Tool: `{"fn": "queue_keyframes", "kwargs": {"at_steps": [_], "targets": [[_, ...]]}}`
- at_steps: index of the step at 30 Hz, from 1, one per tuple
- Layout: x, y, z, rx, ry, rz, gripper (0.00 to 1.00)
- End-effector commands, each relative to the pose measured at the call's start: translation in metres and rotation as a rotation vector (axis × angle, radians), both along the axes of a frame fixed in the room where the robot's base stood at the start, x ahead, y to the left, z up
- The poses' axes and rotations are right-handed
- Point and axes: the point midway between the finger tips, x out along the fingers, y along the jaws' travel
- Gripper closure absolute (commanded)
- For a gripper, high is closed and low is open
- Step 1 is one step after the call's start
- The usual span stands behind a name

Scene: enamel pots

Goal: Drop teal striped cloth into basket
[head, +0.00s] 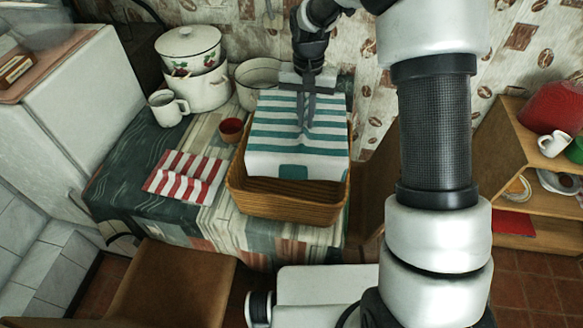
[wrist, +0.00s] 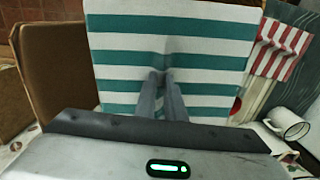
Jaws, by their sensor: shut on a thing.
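The teal and white striped cloth (head: 297,145) is over the wicker basket (head: 290,202), covering most of its opening from the back. The basket's front rim and front inside stay visible. My gripper (head: 305,122) points down at the middle of the cloth and is shut on it, with the cloth puckered at the fingertips. In the wrist view the cloth (wrist: 120,55) spreads flat around my gripper (wrist: 162,78), and the fingers are close together on a fold. Whether the cloth's underside touches the basket is hidden.
A red striped cloth (head: 185,177) lies left of the basket on the table (head: 130,185). A red-brown cup (head: 231,130), a white mug (head: 168,107) and stacked enamel pots (head: 195,85) stand behind it. A brown chair (head: 175,285) is in front. Shelves (head: 500,190) stand at the right.

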Motion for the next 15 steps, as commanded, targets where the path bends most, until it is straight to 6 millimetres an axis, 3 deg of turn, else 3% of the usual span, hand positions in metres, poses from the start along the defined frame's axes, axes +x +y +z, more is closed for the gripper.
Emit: {"fn": "queue_keyframes", "kwargs": {"at_steps": [3, 11, 12, 15], "targets": [[0.0002, 0.0001, -0.0087, 0.000, -0.001, 0.000, 1.00], [0.0003, 0.0000, -0.0084, 0.001, -0.001, 0.000, 1.00], [0.0003, 0.0000, -0.0083, 0.001, -0.001, 0.000, 0.84], [0.0003, 0.0000, -0.0083, 0.001, -0.001, 0.000, 0.69]]}}
